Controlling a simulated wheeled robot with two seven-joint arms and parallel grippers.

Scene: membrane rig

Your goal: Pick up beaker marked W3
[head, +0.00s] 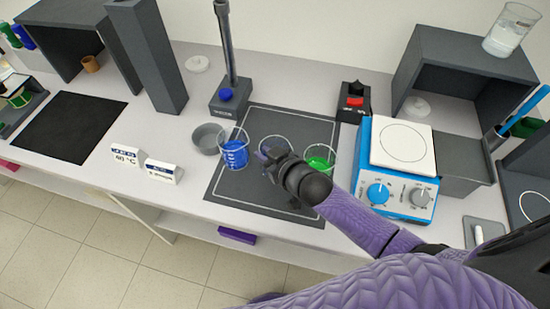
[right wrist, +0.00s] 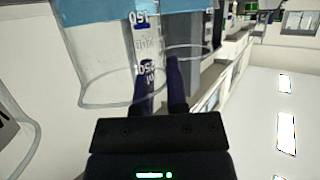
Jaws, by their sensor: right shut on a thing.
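Three glass beakers stand in a row on the dark mat (head: 225,186). The left beaker (head: 233,153) holds blue liquid, the right one (head: 320,160) green liquid. The middle beaker (head: 276,141) is partly hidden by my right gripper (head: 271,160), which is shut on it. In the right wrist view, the two dark fingers of my right gripper (right wrist: 160,85) are at a clear glass wall (right wrist: 105,60) with printed markings, a light blue band at the top. No W3 mark is readable. My left gripper is not in view.
A blue-and-white hotplate (head: 398,165) stands to the right, by a box with a red switch (head: 354,102). A stand (head: 229,92) and a grey dish (head: 207,139) are behind and left. Two white label cards (head: 162,171) stand further left.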

